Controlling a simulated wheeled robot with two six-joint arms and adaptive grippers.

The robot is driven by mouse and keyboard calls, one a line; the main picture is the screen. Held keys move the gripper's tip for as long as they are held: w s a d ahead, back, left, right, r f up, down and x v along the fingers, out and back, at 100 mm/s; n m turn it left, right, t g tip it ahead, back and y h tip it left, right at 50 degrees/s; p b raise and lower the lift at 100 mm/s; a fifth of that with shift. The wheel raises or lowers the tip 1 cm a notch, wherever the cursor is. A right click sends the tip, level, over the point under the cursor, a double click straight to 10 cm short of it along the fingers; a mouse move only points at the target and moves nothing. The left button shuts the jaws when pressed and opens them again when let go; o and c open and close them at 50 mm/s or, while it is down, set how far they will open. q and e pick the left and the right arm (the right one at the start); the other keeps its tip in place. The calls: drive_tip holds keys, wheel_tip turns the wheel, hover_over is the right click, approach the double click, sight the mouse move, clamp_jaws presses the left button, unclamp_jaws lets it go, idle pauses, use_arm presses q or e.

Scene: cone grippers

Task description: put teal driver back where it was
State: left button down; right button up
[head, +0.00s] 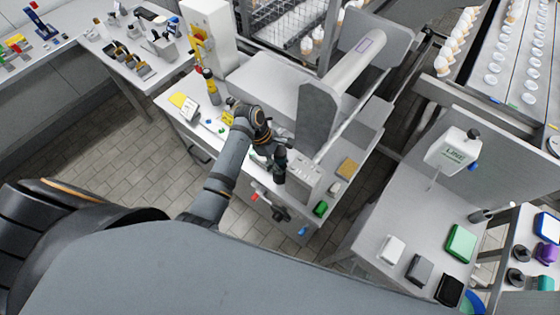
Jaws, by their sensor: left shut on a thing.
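My left gripper (277,164) is over the front part of the grey machine bench (225,152), low above its top. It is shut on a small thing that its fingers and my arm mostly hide. I cannot clearly make out a teal driver in this view. A small green bit (259,157) shows beside the gripper, too small to identify. My right gripper is not in view.
A grey machine guard (317,115) rises just right of the gripper. Tiled floor is free at left.

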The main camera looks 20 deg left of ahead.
use_arm(q)
drive_tip(key=shift+f, duration=0.35)
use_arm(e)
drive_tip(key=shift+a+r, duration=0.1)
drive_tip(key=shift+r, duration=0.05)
use_arm(q)
drive_tip(key=shift+f, duration=0.15)
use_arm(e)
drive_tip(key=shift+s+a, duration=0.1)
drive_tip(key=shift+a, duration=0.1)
use_arm(q)
drive_tip(key=c, duration=0.9)
unclamp_jaws()
drive_tip(key=shift+r, duration=0.35)
drive_tip(key=b+v, duration=0.2)
drive_tip(key=v, duration=1)
drive_tip(key=shift+r, duration=0.25)
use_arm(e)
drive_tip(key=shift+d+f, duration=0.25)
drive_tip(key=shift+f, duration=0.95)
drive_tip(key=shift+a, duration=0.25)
